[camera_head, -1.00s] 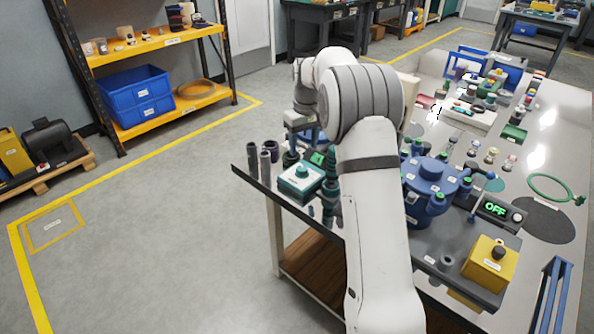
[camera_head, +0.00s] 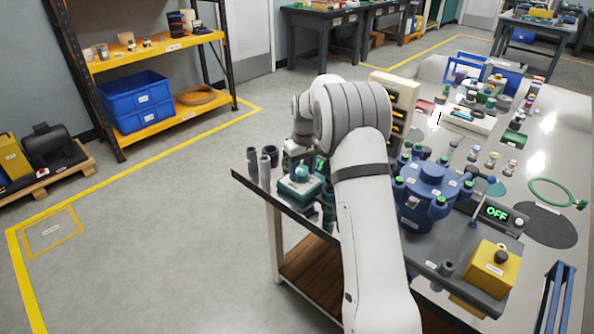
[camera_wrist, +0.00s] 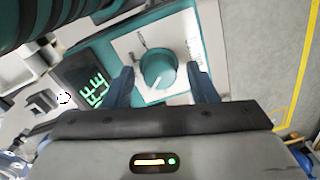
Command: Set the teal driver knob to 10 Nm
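The teal driver box (camera_head: 299,188) stands at the table's front left corner, with its teal knob (camera_head: 301,173) on top. In the wrist view the round teal knob (camera_wrist: 158,68) sits on a pale plate and carries a white pointer line. Beside it is a dark display (camera_wrist: 88,80) with green digits, turned sideways; I cannot read them surely. My gripper (camera_wrist: 161,76) is open. Its two dark blue fingers stand on either side of the knob, with visible gaps. In the head view the arm hides most of the gripper.
Dark grey cylinders (camera_head: 258,162) stand left of the driver. Right of my arm are a blue round multi-port fixture (camera_head: 430,190), a display reading OFF (camera_head: 496,212) and a yellow box (camera_head: 491,268). A dark ribbed teal cylinder crosses the wrist view's upper left.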

